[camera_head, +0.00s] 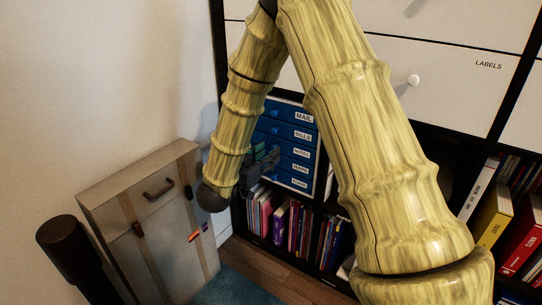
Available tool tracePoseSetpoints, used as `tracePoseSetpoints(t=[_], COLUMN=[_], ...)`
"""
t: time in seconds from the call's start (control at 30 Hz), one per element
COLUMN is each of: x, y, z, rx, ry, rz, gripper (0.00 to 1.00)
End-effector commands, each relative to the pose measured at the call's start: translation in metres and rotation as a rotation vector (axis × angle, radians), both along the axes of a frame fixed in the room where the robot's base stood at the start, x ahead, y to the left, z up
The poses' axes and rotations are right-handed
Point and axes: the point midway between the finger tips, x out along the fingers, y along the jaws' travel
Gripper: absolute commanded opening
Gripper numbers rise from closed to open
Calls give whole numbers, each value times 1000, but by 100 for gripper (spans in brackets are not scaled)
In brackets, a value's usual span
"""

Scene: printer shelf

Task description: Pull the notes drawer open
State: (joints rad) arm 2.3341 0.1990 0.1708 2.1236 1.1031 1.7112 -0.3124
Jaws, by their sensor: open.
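A blue drawer unit (277,104) stands in the black shelf, with stacked drawers labelled MAIL, BILLS, NOTES, MAPS and what looks like PLANS. The notes drawer (289,150) is the middle one; its front looks flush with the others. Small blue knobs show on the left part of the upper drawers. My gripper (266,160) is dark grey and open, at the left side of the unit around the height of the notes and maps drawers. It hides the left part of these fronts. I cannot tell whether it touches a knob.
Books (310,235) fill the shelf below the unit. White drawers with a round knob (413,80) are above, and binders (493,215) are at the right. My arm covers the middle.

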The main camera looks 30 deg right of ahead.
Motion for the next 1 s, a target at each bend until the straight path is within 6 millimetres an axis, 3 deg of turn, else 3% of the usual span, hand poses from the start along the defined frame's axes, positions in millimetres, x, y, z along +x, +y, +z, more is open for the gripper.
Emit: tracePoseSetpoints(t=[0.23,0.6,0.67,0.83,1.0], x=[9,11,11,11,11], y=[-22,-26,-26,-26,-26], z=[-1,0,0,0,0], rx=[0,0,0,0,0], ry=[-1,1,1,1,1], rz=[0,0,0,1,0], gripper=[40,40,33,2,0])
